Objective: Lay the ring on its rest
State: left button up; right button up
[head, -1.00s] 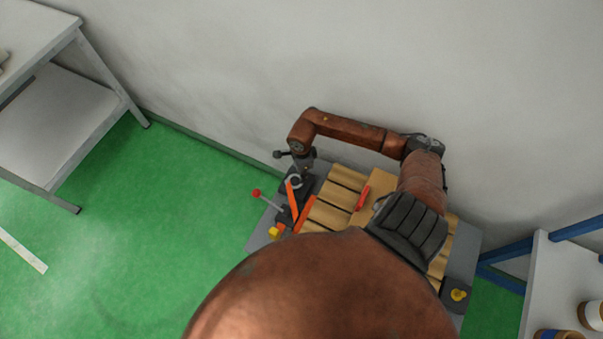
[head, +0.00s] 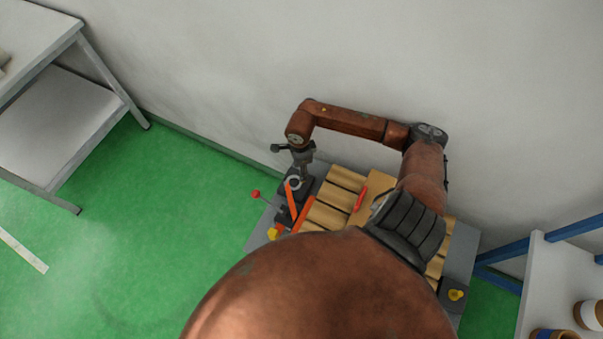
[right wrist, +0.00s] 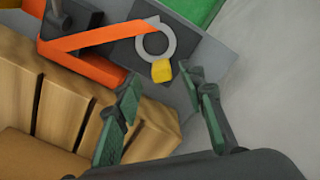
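The grey ring (right wrist: 141,51) lies flat on a dark plate (right wrist: 125,50), with a small yellow tab (right wrist: 162,71) at its near edge. The ring also shows in the head view (head: 294,182), below my right gripper. A separate rest cannot be told apart from the dark plate. My right gripper (right wrist: 159,75) is open, its green-padded fingers apart with nothing between them. In the head view my right gripper (head: 301,160) hangs above the plate's far end, apart from the ring. My left gripper is not in view.
An orange bar (right wrist: 95,42) angles beside the ring. Wooden slats (head: 335,200) fill the bench middle, with a red piece (head: 361,199) on a board. A red-knobbed lever (head: 256,194) sticks out left. The wall (head: 330,50) stands close behind my arm.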

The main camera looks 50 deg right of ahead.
notch_tip(320, 180, up, 7)
jog(key=shift+p, duration=0.45)
jog(key=shift+a, duration=0.1)
